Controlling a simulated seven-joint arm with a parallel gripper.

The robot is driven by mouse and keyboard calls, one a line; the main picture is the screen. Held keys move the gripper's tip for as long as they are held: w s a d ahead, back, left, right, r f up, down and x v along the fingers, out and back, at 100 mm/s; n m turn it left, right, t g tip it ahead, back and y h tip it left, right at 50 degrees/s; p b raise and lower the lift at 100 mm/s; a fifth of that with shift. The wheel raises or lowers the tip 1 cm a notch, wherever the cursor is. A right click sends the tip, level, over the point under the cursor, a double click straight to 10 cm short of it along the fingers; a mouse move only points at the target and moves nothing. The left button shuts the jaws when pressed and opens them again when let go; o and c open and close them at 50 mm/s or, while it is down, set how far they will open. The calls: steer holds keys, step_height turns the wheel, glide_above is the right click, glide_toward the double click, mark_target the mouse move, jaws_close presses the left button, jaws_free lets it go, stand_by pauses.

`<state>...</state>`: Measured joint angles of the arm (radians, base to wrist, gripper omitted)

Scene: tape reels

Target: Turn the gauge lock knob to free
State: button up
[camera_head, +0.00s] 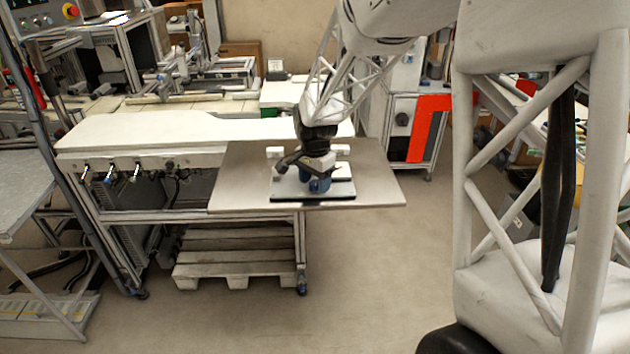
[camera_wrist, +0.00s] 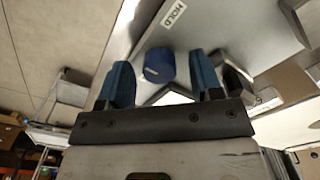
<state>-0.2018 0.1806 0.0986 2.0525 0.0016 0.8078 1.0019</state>
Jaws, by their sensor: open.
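The gauge lock knob appears as a round blue knob (camera_wrist: 159,65) on a pale plate in the wrist view. A white label reading HOLD (camera_wrist: 174,13) lies above it in that picture. My gripper (camera_wrist: 160,61) has its two blue fingers apart, one on each side of the knob in the picture, with visible gaps. I cannot tell whether the fingers reach down around it. In the head view my gripper (camera_head: 317,177) points down over a white plate with a dark edge (camera_head: 290,190). There the knob and fingers blend into one blue patch, so I cannot separate them.
The plate rests on a grey metal tabletop (camera_head: 232,180). Small white blocks stand behind the gripper. A long white-topped bench (camera_head: 150,130) adjoins on the left, with a wooden pallet (camera_head: 235,262) below. The tabletop is bare to the right.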

steer(key=shift+f, duration=0.1)
steer(key=c, duration=0.9)
steer(key=shift+n, duration=0.5)
steer(key=n, duration=0.7)
steer(key=shift+n, duration=0.4)
steer(key=n, duration=0.4)
steer(key=shift+n, duration=0.3)
steer(key=n, duration=0.4)
steer(key=shift+n, duration=0.4)
